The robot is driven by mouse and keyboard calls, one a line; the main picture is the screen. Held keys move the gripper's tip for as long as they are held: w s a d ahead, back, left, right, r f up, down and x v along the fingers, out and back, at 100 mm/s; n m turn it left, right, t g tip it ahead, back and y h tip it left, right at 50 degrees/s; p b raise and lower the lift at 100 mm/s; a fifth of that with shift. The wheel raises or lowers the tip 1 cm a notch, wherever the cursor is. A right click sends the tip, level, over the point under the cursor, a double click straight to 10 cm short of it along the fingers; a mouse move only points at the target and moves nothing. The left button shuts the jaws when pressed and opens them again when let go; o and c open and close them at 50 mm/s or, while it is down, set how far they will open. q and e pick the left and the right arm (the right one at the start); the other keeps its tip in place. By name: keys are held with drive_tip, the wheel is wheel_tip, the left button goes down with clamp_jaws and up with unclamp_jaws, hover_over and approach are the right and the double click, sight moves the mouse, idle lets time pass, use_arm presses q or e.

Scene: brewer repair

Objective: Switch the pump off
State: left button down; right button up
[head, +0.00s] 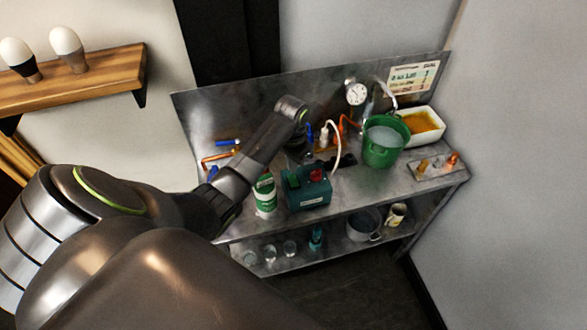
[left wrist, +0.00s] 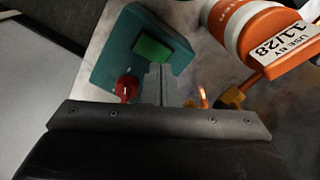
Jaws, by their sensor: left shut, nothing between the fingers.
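The pump is probably the teal box (head: 308,196) on the steel bench, with a green button and a red knob (head: 316,174) on top. In the left wrist view the teal box (left wrist: 107,63) shows its green button (left wrist: 152,47) and red knob (left wrist: 127,88). My left gripper (head: 299,160) points down just behind the box, its fingertips partly hidden in the head view. In the left wrist view the fingers are shut and empty, with tips close to the green button and the knob to their left. I cannot tell whether they touch the box. My right gripper is not in view.
A green and white bottle (head: 264,197) stands left of the box. A white hose (head: 334,137) rises behind it. An orange and white container (left wrist: 245,30) is near the fingers.

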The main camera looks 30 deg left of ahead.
sight(292, 178)
use_arm(q)
drive_tip(key=shift+r, duration=1.9)
drive_tip(key=shift+f, duration=0.1)
